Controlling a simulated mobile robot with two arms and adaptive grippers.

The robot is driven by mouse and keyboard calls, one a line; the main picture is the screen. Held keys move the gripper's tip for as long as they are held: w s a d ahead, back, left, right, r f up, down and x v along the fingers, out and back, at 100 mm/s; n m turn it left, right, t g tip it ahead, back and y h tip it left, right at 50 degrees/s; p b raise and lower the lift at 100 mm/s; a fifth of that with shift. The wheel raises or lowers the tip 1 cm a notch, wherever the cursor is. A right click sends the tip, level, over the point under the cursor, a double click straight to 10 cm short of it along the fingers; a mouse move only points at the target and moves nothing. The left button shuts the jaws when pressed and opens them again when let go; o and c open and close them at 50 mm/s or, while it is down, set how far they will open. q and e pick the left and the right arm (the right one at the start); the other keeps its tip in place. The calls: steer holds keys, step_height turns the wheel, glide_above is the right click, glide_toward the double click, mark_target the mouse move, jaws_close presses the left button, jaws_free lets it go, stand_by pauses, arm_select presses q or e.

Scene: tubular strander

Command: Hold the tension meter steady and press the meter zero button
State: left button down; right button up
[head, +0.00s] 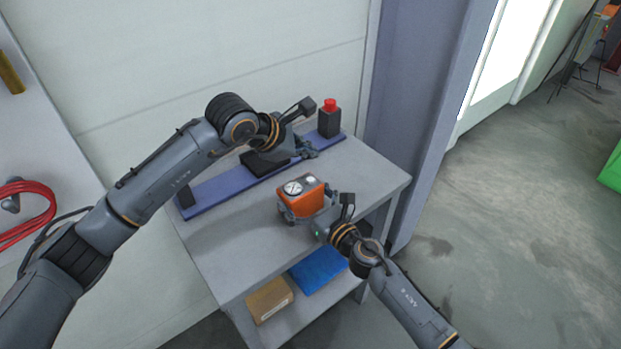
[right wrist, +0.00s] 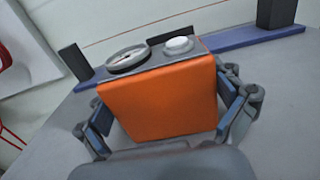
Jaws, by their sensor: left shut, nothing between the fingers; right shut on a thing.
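The tension meter (head: 301,200) is an orange box with a grey top on the grey table. A round dial (head: 293,188) and a pale round button (head: 310,180) sit on its top. My right gripper (head: 309,212) is shut on the meter from the near side. In the right wrist view the fingers flank the orange body (right wrist: 160,100), with the dial (right wrist: 130,58) and white button (right wrist: 179,44) uncovered on top. My left gripper (head: 312,153) is shut and empty, behind the meter and apart from it, above the blue strip.
A blue strip (head: 217,193) runs along the back of the table, with a dark block at its left end and a dark post (head: 329,122) with a red top at its right. A cardboard box (head: 270,299) and a blue item (head: 319,270) lie on the lower shelf. A purple-grey pillar (head: 420,110) stands right.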

stand_by(0.4)
steer(key=o, duration=1.2)
steer(key=shift+c, duration=0.2)
